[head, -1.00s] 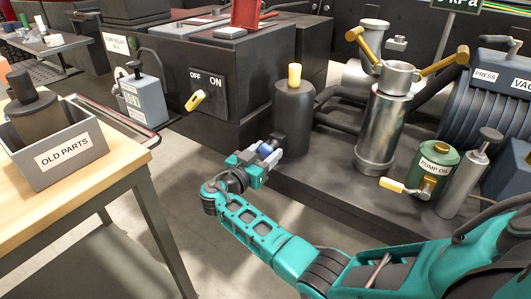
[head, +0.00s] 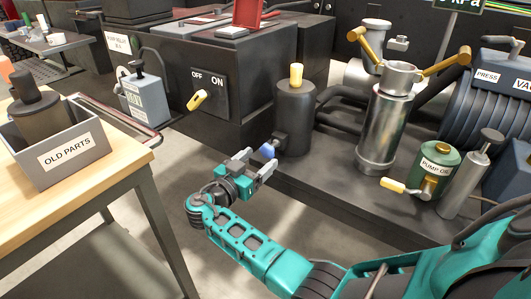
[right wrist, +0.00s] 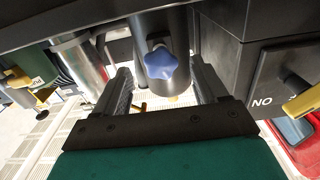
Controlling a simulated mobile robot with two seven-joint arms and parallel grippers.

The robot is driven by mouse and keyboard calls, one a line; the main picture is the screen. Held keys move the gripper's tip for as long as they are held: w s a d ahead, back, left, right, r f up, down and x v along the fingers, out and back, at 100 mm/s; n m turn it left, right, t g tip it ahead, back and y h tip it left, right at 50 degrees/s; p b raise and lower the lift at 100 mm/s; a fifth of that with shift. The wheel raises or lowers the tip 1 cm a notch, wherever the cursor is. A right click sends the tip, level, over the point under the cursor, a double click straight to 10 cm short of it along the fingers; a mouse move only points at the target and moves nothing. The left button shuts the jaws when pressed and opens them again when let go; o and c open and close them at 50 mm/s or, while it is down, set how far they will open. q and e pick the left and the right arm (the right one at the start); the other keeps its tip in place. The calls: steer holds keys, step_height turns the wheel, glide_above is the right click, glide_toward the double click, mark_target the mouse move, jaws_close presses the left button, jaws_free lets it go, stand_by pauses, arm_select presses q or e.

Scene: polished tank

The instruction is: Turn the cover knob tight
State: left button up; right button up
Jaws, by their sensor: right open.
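The blue star-shaped cover knob (head: 268,150) sticks out from the lower side of a dark upright cylinder (head: 295,122) with a yellow top handle. In the right wrist view the knob (right wrist: 161,65) faces the camera between the two fingers, in front of the cylinder (right wrist: 165,25). My right gripper (head: 260,161) is open and empty, just short of the knob, with a finger to either side of its line. It also shows in the right wrist view (right wrist: 160,75). My left gripper is not in view.
A yellow-handled ON/OFF switch (head: 197,100) is on the dark cabinet to the left. A shiny metal column (head: 383,135) and a green pump oil can (head: 437,170) stand to the right. A grey old parts bin (head: 65,155) is on the wooden table. The floor below the gripper is clear.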

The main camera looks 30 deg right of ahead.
steer(key=v, duration=0.8)
steer(key=shift+s+a, duration=0.1)
